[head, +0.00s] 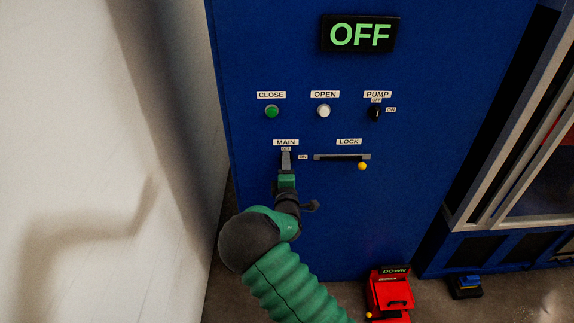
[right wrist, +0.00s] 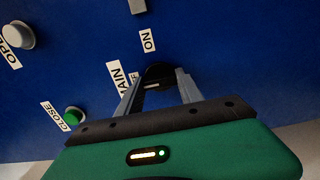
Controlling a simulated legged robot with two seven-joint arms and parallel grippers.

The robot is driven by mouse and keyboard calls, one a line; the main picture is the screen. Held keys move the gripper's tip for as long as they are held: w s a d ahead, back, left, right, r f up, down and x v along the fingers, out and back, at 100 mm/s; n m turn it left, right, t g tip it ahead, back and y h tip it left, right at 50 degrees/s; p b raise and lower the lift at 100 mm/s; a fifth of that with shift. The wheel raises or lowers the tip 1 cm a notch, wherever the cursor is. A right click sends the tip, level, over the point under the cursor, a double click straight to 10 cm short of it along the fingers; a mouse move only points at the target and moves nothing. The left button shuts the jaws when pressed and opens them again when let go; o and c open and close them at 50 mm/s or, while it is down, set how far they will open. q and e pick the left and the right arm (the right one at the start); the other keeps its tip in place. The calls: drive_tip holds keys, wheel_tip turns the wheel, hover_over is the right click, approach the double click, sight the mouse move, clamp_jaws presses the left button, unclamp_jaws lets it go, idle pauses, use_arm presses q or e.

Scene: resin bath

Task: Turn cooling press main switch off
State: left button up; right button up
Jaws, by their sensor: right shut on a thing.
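The cooling press is a blue panel (head: 250,60) with a display (head: 359,34) that reads OFF in green. The label MAIN (head: 286,142) is at lower left on the panel, with small OFF and ON labels by the switch. My right gripper (head: 286,160) is at this switch and hides it in the head view. In the right wrist view, its two grey fingers (right wrist: 157,88) are shut on the black main switch knob (right wrist: 158,72), one on each side. The angle of the knob is hard to tell. My left gripper is not in view.
A green CLOSE button (head: 272,111), a white OPEN button (head: 324,111) and a black PUMP knob (head: 376,113) sit above. The LOCK bar (head: 342,157) is just to the right. A white wall (head: 90,150) stands left; a red pedal (head: 388,294) is on the floor.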

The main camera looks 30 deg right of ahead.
drive_tip(key=shift+a+f, duration=0.35)
drive_tip(key=shift+f, duration=0.05)
drive_tip(key=o, duration=1.4)
drive_tip(key=shift+w+a+r, duration=0.1)
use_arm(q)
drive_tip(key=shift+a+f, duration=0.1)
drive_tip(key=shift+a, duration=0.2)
use_arm(e)
drive_tip(key=shift+r, duration=0.15)
